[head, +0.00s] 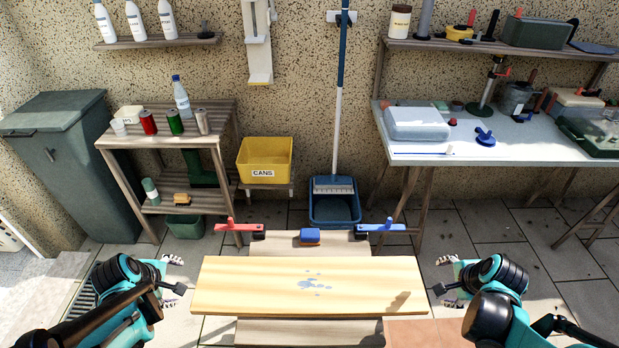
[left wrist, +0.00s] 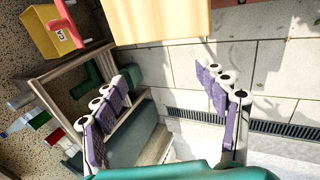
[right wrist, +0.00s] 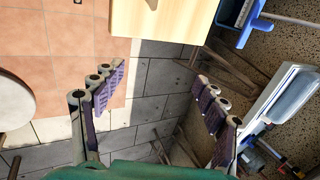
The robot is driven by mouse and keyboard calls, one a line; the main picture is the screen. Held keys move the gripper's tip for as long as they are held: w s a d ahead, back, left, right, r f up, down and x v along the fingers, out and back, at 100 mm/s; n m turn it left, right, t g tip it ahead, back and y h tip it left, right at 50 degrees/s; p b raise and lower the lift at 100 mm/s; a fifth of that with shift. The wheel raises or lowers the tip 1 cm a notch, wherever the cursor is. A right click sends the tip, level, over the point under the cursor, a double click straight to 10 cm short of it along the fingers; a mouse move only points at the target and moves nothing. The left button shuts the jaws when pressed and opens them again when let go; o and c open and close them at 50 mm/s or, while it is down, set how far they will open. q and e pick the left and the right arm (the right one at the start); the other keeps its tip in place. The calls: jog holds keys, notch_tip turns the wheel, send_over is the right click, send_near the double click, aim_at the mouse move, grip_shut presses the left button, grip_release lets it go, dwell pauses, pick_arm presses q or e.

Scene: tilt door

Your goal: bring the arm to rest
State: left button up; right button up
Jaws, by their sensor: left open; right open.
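My left gripper (head: 176,275) is open and empty, off the left end of a pale wooden board (head: 240,285). My right gripper (head: 444,275) is open and empty, off the board's right end. Both are apart from the board. In the left wrist view, the spread fingers (left wrist: 166,80) have only floor and furniture behind them, with the board (left wrist: 155,18) at the top. In the right wrist view, the fingers (right wrist: 155,76) are also spread with nothing between them, and the board (right wrist: 165,15) shows at the top.
The board has blue-grey spots. Behind it are a red clamp (head: 238,226), a blue sponge-like block (head: 310,236) and a blue clamp (head: 382,227). A wooden shelf stand (head: 160,140) and yellow cans bin (head: 265,158) stand back left; a white-topped table (head: 470,153) stands back right. Floor beside both grippers is open.

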pick_arm(q)
jog(key=s+d+r+m+t, duration=0.1)
jog(key=s+d+r+m, duration=0.2)
jog(key=d+r+m, duration=0.2)
jog(key=s+d+r+m, duration=0.4)
jog(key=d+m, duration=0.8)
jog(key=m, duration=0.1)
jog(key=shift+d+r+t, duration=0.15)
jog(key=shift+r+t, duration=0.2)
jog(key=shift+t, duration=0.05)
pick_arm(e)
jog(key=s+a+r+n+t, duration=0.1)
jog(key=s+a+r+n, duration=0.2)
jog(key=a+n, duration=0.5)
jog(key=s+a+r+n, duration=0.4)
jog(key=a+r+n, duration=0.2)
jog(key=a+n, duration=0.3)
jog(key=shift+a+r+n+t, duration=0.2)
jog(key=shift+r+n+t, duration=0.1)
jog(key=shift+n+t, duration=0.15)
